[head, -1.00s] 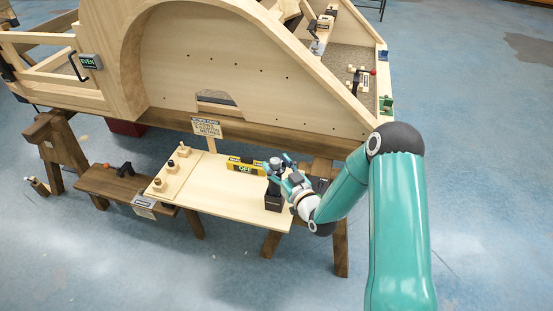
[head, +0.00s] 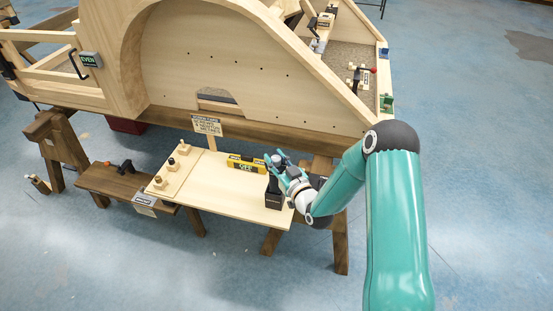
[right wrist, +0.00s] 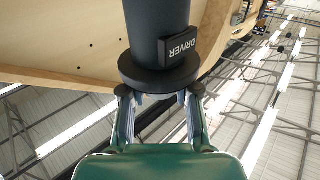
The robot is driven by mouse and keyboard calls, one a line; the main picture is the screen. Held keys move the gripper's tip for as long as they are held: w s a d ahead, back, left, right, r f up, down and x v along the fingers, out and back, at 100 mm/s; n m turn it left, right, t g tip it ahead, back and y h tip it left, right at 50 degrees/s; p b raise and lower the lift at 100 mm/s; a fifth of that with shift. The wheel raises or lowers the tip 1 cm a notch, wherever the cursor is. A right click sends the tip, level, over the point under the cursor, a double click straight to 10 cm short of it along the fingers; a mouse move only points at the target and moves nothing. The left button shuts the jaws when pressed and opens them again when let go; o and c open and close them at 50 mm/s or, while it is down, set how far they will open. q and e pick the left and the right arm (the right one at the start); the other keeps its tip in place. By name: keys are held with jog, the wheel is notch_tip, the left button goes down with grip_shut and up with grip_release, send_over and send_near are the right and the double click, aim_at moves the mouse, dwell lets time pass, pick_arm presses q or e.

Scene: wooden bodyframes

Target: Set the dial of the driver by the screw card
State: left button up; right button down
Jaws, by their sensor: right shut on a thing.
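The driver stands upright near the right end of the light board, with its black base (head: 274,198) on the board. In the right wrist view the driver is a dark cylinder with a "DRIVER" label (right wrist: 178,46) and a wide dark ring (right wrist: 158,75). My right gripper (head: 280,166) is shut at the driver's upper part; its fingers (right wrist: 158,108) close at the ring. The dial's setting cannot be read. The screw card (head: 207,125) stands upright on a post behind the board; its small text is hard to read. My left gripper is not in view.
A yellow level-like bar with a dark display (head: 246,164) lies left of the driver. A block with several wooden pegs (head: 172,173) is at the board's left. A dark bench (head: 110,182) stands further left. The large wooden bodyframe (head: 230,65) rises behind. The board's front middle is clear.

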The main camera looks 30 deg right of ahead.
jog(key=shift+a+f+m+h+b, duration=0.2)
jog(key=shift+m+h+b, duration=0.4)
jog(key=shift+h+b, duration=0.4)
jog(key=m+g+h+b, duration=0.1)
jog(key=m+h+b, duration=0.1)
jog(key=h+b, duration=0.1)
jog(key=m+g+h+b, duration=0.2)
jog(key=h+b, duration=0.1)
jog(key=shift+w+a+m+h, duration=0.1)
jog(key=shift+a+m+h, duration=0.05)
jog(key=shift+m+h, duration=0.25)
jog(key=m+g+h+b, duration=0.2)
jog(key=g+h, duration=0.1)
jog(key=shift+m, duration=0.3)
jog(key=shift+d+r+m+g+h+b, duration=0.1)
jog(key=shift+m+g+h+b, duration=0.15)
jog(key=shift+m+g+h, duration=0.6)
jog(key=shift+d+r+m+g+h+b, duration=0.1)
jog(key=shift+m+g+h+b, duration=0.1)
jog(key=shift+m+g+h, duration=0.6)
jog(key=shift+g, duration=0.55)
jog(key=c, duration=0.8)
grip_release()
jog(key=v, duration=1.2)
jog(key=shift+s+r, duration=0.15)
jog(key=shift+s, duration=0.05)
